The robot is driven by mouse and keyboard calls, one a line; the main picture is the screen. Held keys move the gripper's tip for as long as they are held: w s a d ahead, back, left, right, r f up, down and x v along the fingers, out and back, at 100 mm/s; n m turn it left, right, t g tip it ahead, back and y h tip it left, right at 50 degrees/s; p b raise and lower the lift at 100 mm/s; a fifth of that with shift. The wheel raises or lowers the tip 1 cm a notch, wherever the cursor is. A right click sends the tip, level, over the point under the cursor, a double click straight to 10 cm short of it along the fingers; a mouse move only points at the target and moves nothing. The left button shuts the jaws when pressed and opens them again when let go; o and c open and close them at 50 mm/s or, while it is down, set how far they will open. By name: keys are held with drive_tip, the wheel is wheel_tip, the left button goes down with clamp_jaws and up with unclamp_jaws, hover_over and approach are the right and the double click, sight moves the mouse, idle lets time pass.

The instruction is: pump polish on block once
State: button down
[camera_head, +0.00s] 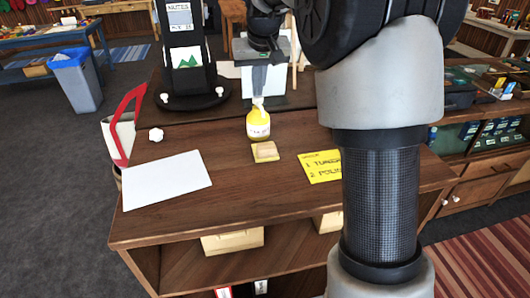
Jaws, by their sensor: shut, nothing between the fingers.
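A yellow polish bottle (258,124) with a pale pump top stands upright on the wooden counter. My gripper (259,93) points down directly over the pump top, with its fingers shut and nothing held. The fingertips overlap the pump top in the picture; I cannot tell whether they touch it or press it. A small tan block (265,151) lies on the counter just in front of the bottle. No polish is visible on its top at this size.
My arm covers the right side.

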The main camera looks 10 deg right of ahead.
drive_tip(key=shift+f, duration=0.2)
drive_tip(key=shift+r+p, duration=1)
drive_tip(key=shift+r, duration=0.25)
wheel_tip(320, 180, up, 6)
drive_tip(key=p, duration=0.5)
